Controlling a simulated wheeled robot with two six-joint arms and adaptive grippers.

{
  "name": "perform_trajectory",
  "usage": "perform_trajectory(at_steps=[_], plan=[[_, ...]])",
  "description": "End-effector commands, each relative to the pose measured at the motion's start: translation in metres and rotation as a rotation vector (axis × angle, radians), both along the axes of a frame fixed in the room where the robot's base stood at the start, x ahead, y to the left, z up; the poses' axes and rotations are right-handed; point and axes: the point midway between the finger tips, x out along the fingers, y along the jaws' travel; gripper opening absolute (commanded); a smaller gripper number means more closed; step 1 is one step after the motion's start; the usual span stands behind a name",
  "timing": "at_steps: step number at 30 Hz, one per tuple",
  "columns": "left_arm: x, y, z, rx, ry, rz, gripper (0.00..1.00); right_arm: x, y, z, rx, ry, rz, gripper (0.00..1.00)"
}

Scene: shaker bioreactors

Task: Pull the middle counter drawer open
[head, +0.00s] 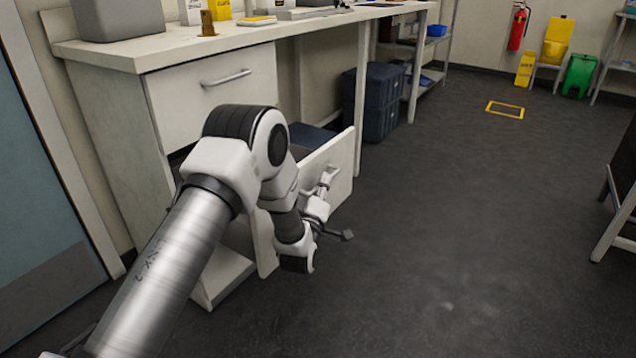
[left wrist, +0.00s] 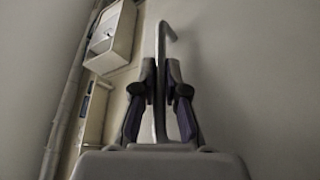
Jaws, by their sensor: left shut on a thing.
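The middle counter drawer (head: 340,180) stands pulled out from the white counter, below the closed top drawer (head: 214,92). My left gripper (head: 326,182) is at the front of the middle drawer and is shut on its bar handle. In the left wrist view the handle (left wrist: 161,80) runs between the two fingers of my left gripper (left wrist: 161,85). In the head view my left arm hides much of the drawer and the part of the counter behind it. My right gripper is not in view.
The counter top (head: 240,38) carries a grey box and small yellow items. Dark blue crates (head: 376,100) stand on the floor behind the open drawer. The dark floor (head: 450,220) to the right of the drawer is clear. A blue-grey door panel (head: 40,190) is at the left.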

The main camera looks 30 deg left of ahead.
Motion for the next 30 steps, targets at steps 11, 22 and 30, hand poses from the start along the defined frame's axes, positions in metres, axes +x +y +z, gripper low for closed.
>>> perform_trajectory(at_steps=[11,22,30], plan=[[-0.001,0.000,-0.001,-0.001,0.002,0.002,0.23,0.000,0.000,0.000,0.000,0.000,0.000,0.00],[-0.006,-0.002,-0.003,-0.001,0.003,0.001,0.23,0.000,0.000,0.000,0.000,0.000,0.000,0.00],[-0.063,-0.017,-0.016,-0.001,0.007,0.000,0.23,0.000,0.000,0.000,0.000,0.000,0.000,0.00]])
